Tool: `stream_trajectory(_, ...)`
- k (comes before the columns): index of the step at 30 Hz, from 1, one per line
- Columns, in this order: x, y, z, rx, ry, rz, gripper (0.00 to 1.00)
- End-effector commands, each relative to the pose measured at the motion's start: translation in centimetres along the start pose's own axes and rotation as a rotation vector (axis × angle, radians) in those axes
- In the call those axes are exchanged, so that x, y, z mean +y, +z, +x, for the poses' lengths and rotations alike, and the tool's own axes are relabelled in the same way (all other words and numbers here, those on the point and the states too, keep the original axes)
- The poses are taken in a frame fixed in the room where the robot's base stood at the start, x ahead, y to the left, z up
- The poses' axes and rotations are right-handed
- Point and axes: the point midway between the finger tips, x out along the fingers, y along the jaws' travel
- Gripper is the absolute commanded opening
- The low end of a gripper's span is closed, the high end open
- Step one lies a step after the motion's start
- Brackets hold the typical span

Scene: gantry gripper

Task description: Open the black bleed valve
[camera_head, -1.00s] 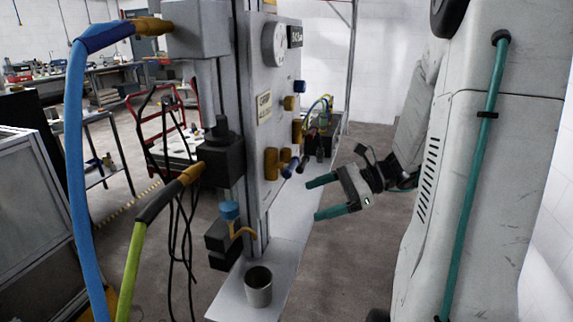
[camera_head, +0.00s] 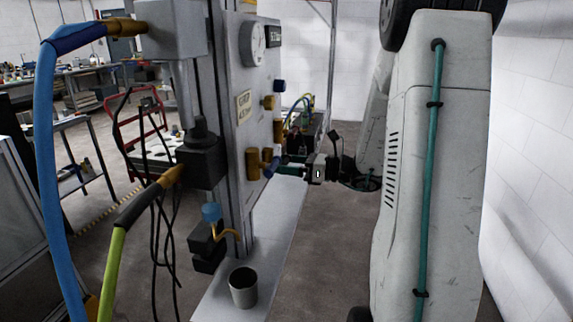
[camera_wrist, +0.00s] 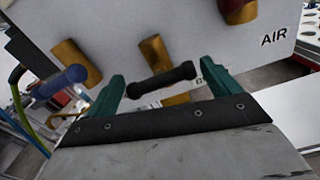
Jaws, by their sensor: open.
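The black bleed valve handle (camera_wrist: 160,80) shows in the wrist view as a ribbed black bar in front of a brass fitting on the grey panel. My gripper (camera_wrist: 166,74) is open, with one teal finger on either side of the black handle. I see a small gap to the left finger; contact at the right finger cannot be told. In the head view my gripper (camera_head: 284,166) is at the panel's right face, beside the blue handle (camera_head: 270,167), and the black handle is hard to make out there.
The blue handle (camera_wrist: 60,82) lies just left of my left finger, with a brass fitting (camera_wrist: 77,62) behind it. Another brass fitting (camera_wrist: 238,10) is above right, near the AIR label. A metal cup (camera_head: 243,288) stands on the pale base ledge. Floor right of the ledge is clear.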

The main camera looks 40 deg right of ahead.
Motion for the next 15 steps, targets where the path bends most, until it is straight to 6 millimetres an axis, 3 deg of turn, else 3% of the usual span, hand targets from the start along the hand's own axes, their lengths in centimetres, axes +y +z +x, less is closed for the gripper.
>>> stream_trajectory(6, 0.0, -0.01, 0.06, 0.0, 0.0, 0.0, 0.89)
stream_trajectory(10, 0.01, -0.01, 0.06, 0.0, 0.0, -0.001, 0.56)
stream_trajectory(15, 0.01, -0.01, 0.05, 0.001, 0.001, -0.003, 0.56)
